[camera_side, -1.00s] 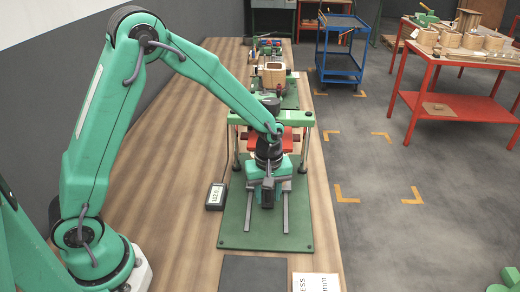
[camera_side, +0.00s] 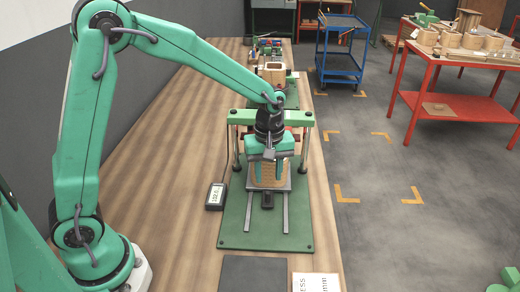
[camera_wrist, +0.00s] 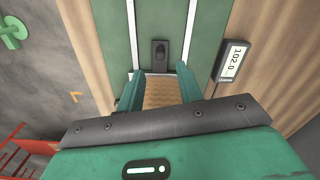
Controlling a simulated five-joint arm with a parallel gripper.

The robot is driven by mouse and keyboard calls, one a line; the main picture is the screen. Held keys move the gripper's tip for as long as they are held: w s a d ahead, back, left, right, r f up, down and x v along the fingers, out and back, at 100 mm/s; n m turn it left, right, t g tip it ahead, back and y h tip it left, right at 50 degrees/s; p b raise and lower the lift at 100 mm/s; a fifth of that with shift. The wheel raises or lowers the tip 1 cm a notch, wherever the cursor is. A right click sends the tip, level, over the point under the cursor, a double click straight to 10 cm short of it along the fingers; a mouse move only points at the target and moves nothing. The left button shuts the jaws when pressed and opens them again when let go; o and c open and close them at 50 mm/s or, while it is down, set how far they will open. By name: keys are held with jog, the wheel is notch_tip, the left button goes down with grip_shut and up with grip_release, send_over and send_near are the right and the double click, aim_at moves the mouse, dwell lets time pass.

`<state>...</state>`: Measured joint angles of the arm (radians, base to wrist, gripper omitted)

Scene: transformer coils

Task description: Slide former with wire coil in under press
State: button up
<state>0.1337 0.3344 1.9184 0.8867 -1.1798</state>
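The former with the tan wire coil (camera_side: 269,178) stands upright at the press end of two grey rails, on what looks like a grey plate (camera_side: 283,187). My gripper (camera_side: 270,171) points down over it, one green finger at each side. In the wrist view the coil (camera_wrist: 161,94) shows between the two fingers (camera_wrist: 160,85). Whether the fingers press on it or stand just clear is not plain. The press (camera_side: 306,118), with a green crossbeam on grey posts, stands just behind; my gripper hides much of its middle.
The grey rails (camera_side: 285,213) run towards the camera on a green base (camera_side: 240,235). A black fitting (camera_side: 267,201) sits between them. A readout (camera_side: 216,195) stands left of the base; it shows 102.0 in the wrist view (camera_wrist: 233,62). A wooden box (camera_side: 274,74) is farther back.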

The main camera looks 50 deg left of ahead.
aim_at(267, 193)
jog(key=m, duration=0.1)
jog(key=m+t, duration=0.1)
jog(key=m, duration=0.1)
jog(key=shift+s+f, duration=0.15)
jog(key=shift+s, duration=0.2)
jog(key=m+t, duration=0.1)
jog(key=m, duration=0.2)
jog(key=s+m+t, duration=0.1)
jog(key=m, duration=0.2)
jog(key=s+m+t, duration=0.1)
jog(key=m, duration=0.2)
jog(key=shift+s+h, duration=0.15)
jog(key=shift+h, duration=0.15)
jog(key=shift+f, duration=0.2)
jog(key=shift+w+x, duration=0.2)
jog(key=shift+x, duration=3.55)
jog(key=shift+a, duration=0.2)
grip_shut()
